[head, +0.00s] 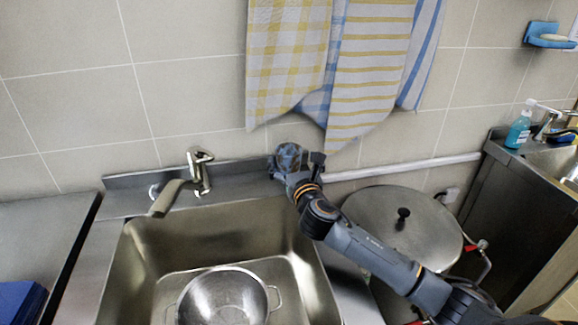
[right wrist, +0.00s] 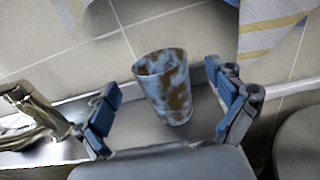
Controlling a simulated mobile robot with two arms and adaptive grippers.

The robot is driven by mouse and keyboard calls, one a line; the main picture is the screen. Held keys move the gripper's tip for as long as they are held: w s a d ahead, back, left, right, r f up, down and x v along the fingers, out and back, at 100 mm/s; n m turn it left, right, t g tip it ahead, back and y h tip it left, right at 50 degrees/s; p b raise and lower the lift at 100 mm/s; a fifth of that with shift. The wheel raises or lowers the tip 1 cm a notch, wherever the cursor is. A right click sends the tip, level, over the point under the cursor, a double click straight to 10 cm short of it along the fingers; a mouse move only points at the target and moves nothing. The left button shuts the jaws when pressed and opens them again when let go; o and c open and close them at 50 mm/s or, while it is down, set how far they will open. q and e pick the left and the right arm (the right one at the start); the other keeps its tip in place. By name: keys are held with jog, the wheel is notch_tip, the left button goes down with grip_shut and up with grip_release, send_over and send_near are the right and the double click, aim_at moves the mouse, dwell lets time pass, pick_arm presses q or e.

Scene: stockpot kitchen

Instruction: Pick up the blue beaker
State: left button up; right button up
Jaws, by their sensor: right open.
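The blue beaker (right wrist: 166,88), mottled with brown patches, stands upright on the metal counter beside the sink. In the right wrist view it is between the two blue-padded fingers of my right gripper (right wrist: 164,90), with a visible gap on each side. In the head view the beaker (head: 289,156) is at the wall, at the end of my right arm, its lower part hidden by my right gripper (head: 296,163). The right gripper is open and does not hold it. My left gripper is not in view.
A tap (head: 199,172) and a sink (head: 140,245) with a metal colander (head: 222,298) lie to the left. Towels (head: 370,60) hang above the beaker. A large lidded stockpot (head: 385,212) stands right, partly behind my right arm.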

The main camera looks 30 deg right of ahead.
aim_at(286, 144)
jog(key=x, duration=0.4)
jog(key=shift+w+r, duration=0.2)
jog(key=shift+c, duration=0.2)
jog(key=c, duration=1.2)
jog(key=shift+r, duration=0.1)
